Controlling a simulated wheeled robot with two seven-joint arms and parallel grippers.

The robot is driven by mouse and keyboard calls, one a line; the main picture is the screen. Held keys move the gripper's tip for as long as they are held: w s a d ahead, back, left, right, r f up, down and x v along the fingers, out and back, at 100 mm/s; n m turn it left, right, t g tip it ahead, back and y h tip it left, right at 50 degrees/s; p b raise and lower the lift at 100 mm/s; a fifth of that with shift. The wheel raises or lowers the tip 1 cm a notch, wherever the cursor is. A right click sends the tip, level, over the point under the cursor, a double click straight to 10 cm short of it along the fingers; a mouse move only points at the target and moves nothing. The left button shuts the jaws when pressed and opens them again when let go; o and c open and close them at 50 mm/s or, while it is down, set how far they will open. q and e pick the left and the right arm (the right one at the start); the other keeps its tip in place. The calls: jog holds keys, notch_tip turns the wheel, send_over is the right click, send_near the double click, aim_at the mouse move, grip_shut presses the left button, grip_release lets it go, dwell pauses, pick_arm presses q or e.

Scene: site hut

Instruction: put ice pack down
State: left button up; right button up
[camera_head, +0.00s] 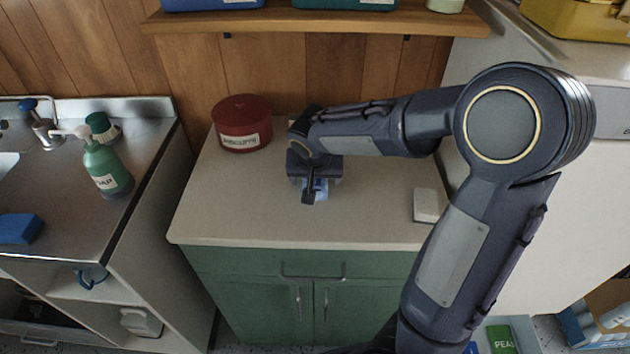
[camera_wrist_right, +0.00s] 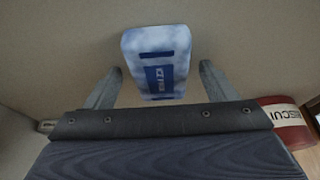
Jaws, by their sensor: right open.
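The ice pack (camera_wrist_right: 157,62) is a blue-and-white block with a dark blue label, lying on the beige countertop (camera_head: 235,205). In the head view only a small blue part of it (camera_head: 320,185) shows under my right gripper (camera_head: 313,192); the rest is hidden by the gripper. In the right wrist view my right gripper (camera_wrist_right: 160,88) is open, with one finger on each side of the ice pack's near end and a visible gap at both sides. My left gripper is in neither view.
A red biscuit tin (camera_head: 242,124) stands at the back left of the counter, and a small white block (camera_head: 426,205) lies at the right. A wooden shelf (camera_head: 330,22) hangs above. The sink unit with a green soap bottle (camera_head: 108,170) is at left. The counter's front left is clear.

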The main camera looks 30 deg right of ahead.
jog(key=shift+c, duration=0.5)
jog(key=c, duration=1.1)
jog(key=shift+r, duration=0.25)
notch_tip(320, 180, up, 2)
jog(key=shift+w+r+p, duration=0.1)
jog(key=shift+r+p, duration=0.05)
jog(key=shift+p, duration=0.15)
jog(key=s+r, duration=0.1)
jog(key=r, duration=0.1)
jog(key=s+a+r, duration=0.2)
jog(key=r, duration=0.1)
jog(key=shift+s+a+r, duration=0.1)
jog(key=shift+s+r, duration=0.2)
jog(key=shift+s+a+r+b, duration=0.1)
jog(key=shift+s+a+r, duration=0.75)
jog(key=shift+s, duration=0.6)
jog(key=shift+s+a+r+b, duration=0.1)
jog(key=shift+s+a+r, duration=0.7)
jog(key=shift+s, duration=0.6)
jog(key=shift+s+a+r+b, duration=0.1)
jog(key=shift+s+a+r, duration=0.75)
jog(key=shift+s, duration=0.6)
